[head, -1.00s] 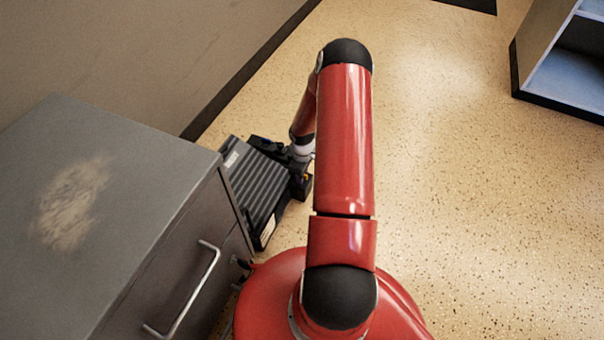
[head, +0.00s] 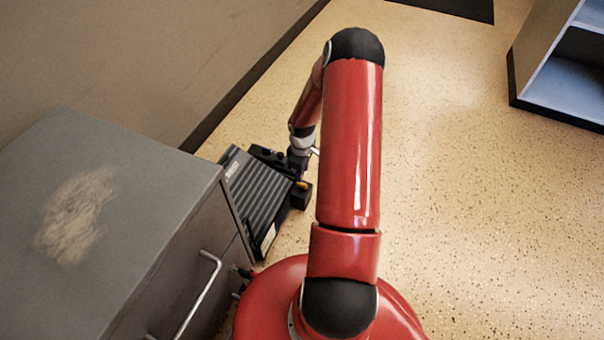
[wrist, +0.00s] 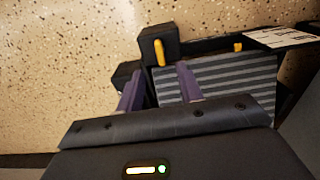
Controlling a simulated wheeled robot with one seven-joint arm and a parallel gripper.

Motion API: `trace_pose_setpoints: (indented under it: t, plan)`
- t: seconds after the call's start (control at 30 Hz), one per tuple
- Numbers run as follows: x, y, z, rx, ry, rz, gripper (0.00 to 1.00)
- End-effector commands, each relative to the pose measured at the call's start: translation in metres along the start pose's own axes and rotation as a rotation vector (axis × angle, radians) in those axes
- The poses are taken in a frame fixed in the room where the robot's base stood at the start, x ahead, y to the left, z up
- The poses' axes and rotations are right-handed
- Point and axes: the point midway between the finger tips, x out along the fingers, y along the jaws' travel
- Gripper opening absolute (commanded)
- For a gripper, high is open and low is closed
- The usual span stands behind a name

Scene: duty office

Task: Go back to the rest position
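My gripper (wrist: 158,88) shows in the wrist view as two purple fingers with a gap between them. It is open, and nothing is clearly held between the fingertips. In the head view my gripper (head: 299,163) hangs low at the far edge of a dark ridged machine (head: 262,192) on the floor; my arm partly hides that area. In the wrist view the ridged machine (wrist: 222,77) lies just beyond the fingers, with black blocks and yellow tabs at its edge. I cannot tell whether the fingers touch it.
A grey metal cabinet (head: 150,185) with a scuffed top and a bar handle (head: 200,295) stands close on the left, beside the machine. A wall (head: 130,60) runs behind it. A shelf unit (head: 565,75) stands at the far right. The speckled floor (head: 470,220) between is clear.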

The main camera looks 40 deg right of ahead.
Motion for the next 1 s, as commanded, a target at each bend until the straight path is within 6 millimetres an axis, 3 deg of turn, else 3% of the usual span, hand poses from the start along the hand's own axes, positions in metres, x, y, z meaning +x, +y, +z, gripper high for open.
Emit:
trace_pose_setpoints:
  t: [0.47,0.57,0.67,0.87,1.0]
  plan:
    - [0.000,0.000,0.000,0.000,0.000,0.000,0.36]
    - [-0.009,0.000,-0.002,0.002,-0.003,0.008,0.36]
    - [-0.041,-0.001,-0.008,0.014,-0.010,0.040,0.36]
    - [-0.152,-0.023,-0.026,0.085,-0.019,0.143,0.36]
    - [-0.228,-0.053,-0.032,0.154,0.002,0.208,0.36]
